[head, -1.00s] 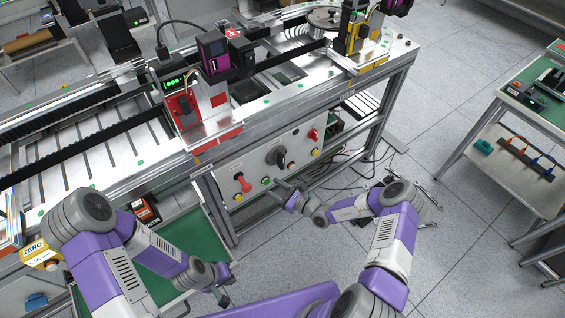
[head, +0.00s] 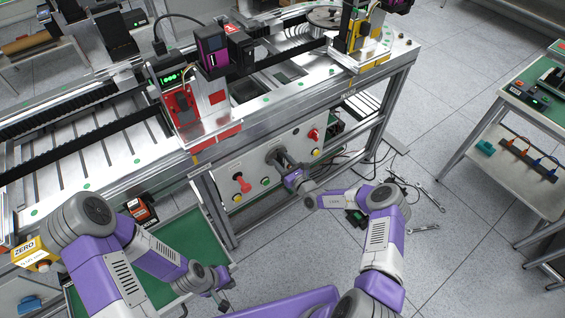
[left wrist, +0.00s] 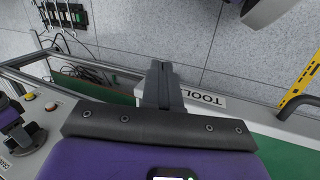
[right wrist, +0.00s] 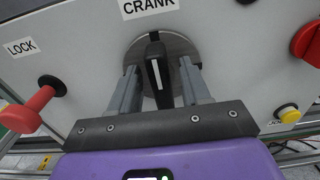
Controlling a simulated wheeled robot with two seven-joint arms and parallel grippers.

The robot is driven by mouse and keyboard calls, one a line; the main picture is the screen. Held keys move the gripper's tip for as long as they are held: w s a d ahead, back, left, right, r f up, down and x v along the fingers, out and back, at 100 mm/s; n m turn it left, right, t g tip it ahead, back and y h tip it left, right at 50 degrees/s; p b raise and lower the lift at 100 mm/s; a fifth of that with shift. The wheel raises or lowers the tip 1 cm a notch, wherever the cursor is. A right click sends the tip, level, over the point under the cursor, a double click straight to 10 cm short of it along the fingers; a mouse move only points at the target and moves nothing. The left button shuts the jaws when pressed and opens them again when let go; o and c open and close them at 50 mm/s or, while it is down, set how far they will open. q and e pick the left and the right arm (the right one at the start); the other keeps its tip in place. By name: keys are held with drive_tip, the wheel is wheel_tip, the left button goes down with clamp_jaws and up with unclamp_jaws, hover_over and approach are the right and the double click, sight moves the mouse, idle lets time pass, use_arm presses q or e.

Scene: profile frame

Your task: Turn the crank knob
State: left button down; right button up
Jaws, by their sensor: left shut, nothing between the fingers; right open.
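The crank knob (right wrist: 156,70) is a black bar handle with a white line on a round grey disc, under a CRANK label, on the white front panel. In the right wrist view it stands about upright. My right gripper (right wrist: 160,85) is open, with one finger on each side of the knob; contact cannot be told. In the head view my right gripper (head: 286,168) reaches the panel and partly hides the knob (head: 273,155). My left gripper (head: 226,293) is shut and empty, low and away from the panel; its closed fingers show in the left wrist view (left wrist: 162,85).
A red LOCK handle (right wrist: 35,108) is left of the knob. A green-topped shelf (head: 165,230) lies near my left arm. Tools (head: 420,200) lie on the floor to the right.

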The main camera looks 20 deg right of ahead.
drive_tip(key=shift+c, duration=0.5)
clamp_jaws()
